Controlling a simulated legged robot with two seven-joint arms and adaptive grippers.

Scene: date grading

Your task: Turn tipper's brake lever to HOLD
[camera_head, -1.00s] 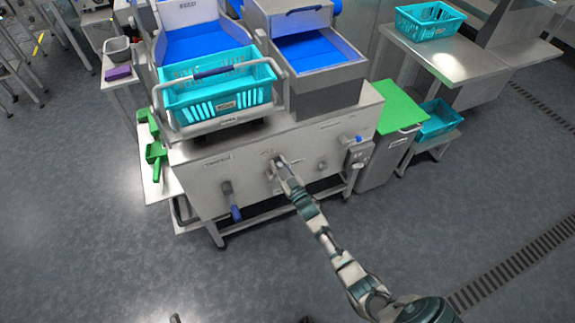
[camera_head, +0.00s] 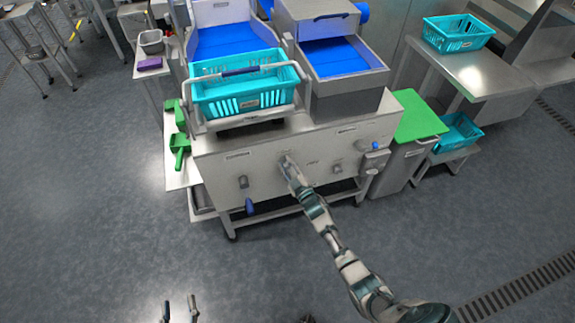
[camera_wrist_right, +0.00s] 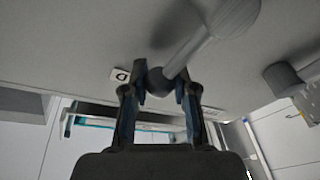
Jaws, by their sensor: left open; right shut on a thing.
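The tipper machine's grey front panel (camera_head: 265,182) carries several knobs and levers. In the head view my right gripper (camera_head: 290,165) is at the middle of this panel and hides the lever there. In the right wrist view my right gripper (camera_wrist_right: 160,90) is shut on the end of a grey lever (camera_wrist_right: 195,45), whose round hub is at the top of the picture. The lever lies slanted, its end down to the left of the hub. A small white label with a dark mark (camera_wrist_right: 121,75) is just left of the fingers. My left gripper (camera_head: 180,308) is open and empty, low over the floor.
A blue-handled lever (camera_head: 250,206) hangs at the panel's left, and a grey knob (camera_head: 337,170) sits right of my right gripper. A turquoise crate (camera_head: 240,98) rests in the tipper's cradle. A green-lidded bin (camera_head: 420,118) stands at the right. The front floor is clear.

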